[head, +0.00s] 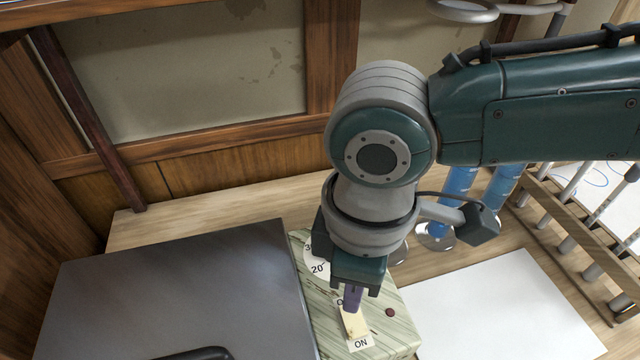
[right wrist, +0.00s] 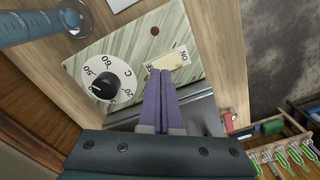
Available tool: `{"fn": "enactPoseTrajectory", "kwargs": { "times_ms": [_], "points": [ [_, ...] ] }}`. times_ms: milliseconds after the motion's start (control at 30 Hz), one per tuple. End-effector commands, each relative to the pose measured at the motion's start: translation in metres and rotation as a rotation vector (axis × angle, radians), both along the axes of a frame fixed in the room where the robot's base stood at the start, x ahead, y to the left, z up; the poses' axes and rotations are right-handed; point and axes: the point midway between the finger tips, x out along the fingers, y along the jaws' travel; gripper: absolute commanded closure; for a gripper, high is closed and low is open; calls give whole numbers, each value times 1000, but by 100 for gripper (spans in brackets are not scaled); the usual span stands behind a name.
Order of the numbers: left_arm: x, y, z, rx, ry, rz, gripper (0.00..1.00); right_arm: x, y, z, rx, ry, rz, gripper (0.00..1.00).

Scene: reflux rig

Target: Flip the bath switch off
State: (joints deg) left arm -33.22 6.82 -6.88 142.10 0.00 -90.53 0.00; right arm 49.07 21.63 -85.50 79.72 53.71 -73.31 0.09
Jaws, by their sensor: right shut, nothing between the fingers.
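The bath's control box (head: 388,333) has a green-streaked pale face with a cream switch (head: 354,324) on it. The "ON" label (head: 361,344) shows at the near end of the switch; the label at the far end is mostly hidden by my fingers. My right gripper (head: 351,300) is shut and empty, pointing down at the switch's far end. In the right wrist view, its fingertips (right wrist: 160,73) overlap the edge of the switch (right wrist: 169,62). I cannot tell whether they touch it or which way the switch is tipped. My left gripper is out of view.
A white dial with a black knob (right wrist: 106,86) and a dark red lamp (head: 390,312) are on the box. A dark grey flat surface (head: 180,285) lies left of it. A white sheet (head: 505,310), blue cylinders (head: 459,188) and a wooden rack (head: 565,235) are to the right.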

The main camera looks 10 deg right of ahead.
Motion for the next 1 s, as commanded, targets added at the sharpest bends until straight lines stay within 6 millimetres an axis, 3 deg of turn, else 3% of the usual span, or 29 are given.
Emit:
{"fn": "enactPoseTrajectory", "kwargs": {
  "times_ms": [1000],
  "points": [
    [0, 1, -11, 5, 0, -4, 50, 0, 0, -15, 0, 1, 0, 100]
  ]
}}
